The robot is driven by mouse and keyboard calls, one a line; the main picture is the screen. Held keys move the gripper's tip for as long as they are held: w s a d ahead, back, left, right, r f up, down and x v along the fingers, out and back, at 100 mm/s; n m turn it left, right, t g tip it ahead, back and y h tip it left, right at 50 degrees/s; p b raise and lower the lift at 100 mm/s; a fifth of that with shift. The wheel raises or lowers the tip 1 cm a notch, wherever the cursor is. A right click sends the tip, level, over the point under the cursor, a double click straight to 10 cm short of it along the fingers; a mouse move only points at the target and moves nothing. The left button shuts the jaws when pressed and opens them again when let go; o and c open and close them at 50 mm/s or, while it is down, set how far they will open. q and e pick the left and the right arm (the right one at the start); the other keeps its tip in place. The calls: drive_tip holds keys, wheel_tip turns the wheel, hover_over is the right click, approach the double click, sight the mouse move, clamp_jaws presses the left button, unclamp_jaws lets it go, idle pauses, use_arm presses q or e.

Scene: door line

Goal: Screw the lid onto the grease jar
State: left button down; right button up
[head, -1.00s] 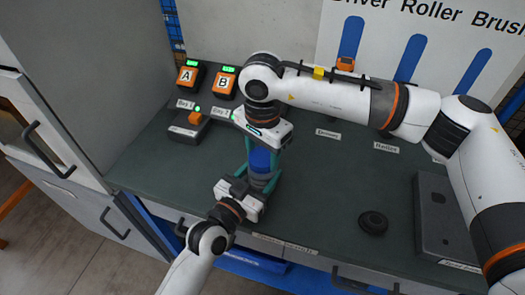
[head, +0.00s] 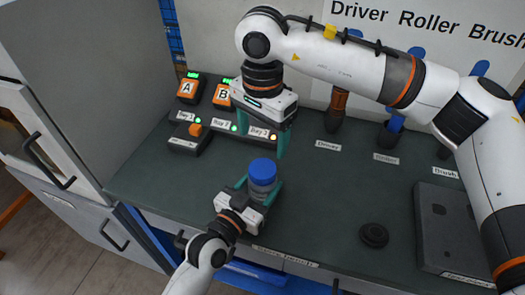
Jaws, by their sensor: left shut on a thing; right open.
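The grease jar (head: 262,188) stands upright near the front of the dark bench, a clear-looking container partly hidden by my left gripper. The blue lid (head: 262,170) sits on top of it and looks level; how tightly it is seated I cannot tell. My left gripper (head: 258,187) is shut on the jar's body, with a teal finger on each side. My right gripper (head: 262,139) is open and empty, above and behind the lid, its fingers pointing down and apart from it.
Orange units A (head: 189,88) and B (head: 223,95) and a box with an orange button (head: 195,130) stand at the back left. A black round piece (head: 374,235) and a grey case (head: 445,230) lie right. Tool holders line the back. The bench between is clear.

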drive_tip(key=shift+r, duration=1.45)
use_arm(q)
drive_tip(key=shift+c, duration=1.6)
unclamp_jaws()
drive_tip(key=b+v, duration=0.1)
drive_tip(key=v, duration=1)
drive_tip(key=shift+f, duration=0.15)
drive_tip(key=shift+s+a, duration=0.3)
drive_tip(key=shift+s, duration=0.15)
use_arm(e)
drive_tip(key=shift+f, duration=0.75)
